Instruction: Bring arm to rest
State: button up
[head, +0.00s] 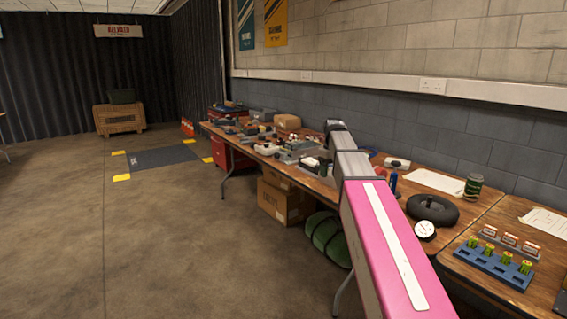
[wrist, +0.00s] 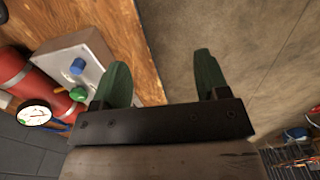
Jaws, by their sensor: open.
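My arm reaches forward from the lower right of the head view, a pink link with grey links beyond it, over the workbench (head: 425,187). In the wrist view my gripper (wrist: 161,62) has two green fingers standing well apart, with nothing between them. Behind the fingers show the wooden bench edge (wrist: 130,30) on the left and the bare floor (wrist: 215,25) on the right. The gripper's fingers cannot be made out clearly in the head view.
In the wrist view a pale box with a blue knob (wrist: 77,66), red cylinders (wrist: 25,78) and a dial (wrist: 34,114) are left of the gripper. Floor (head: 190,240) to the left is clear.

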jog(key=s+f+m, duration=0.3)
jog(key=s+f, duration=0.9)
jog(key=f, duration=0.4)
jog(key=s+f+m, duration=0.3)
jog(key=s+f, duration=0.9)
jog(key=f, duration=0.4)
jog(key=shift+s+f, duration=0.15)
jog(key=shift+f, duration=0.2)
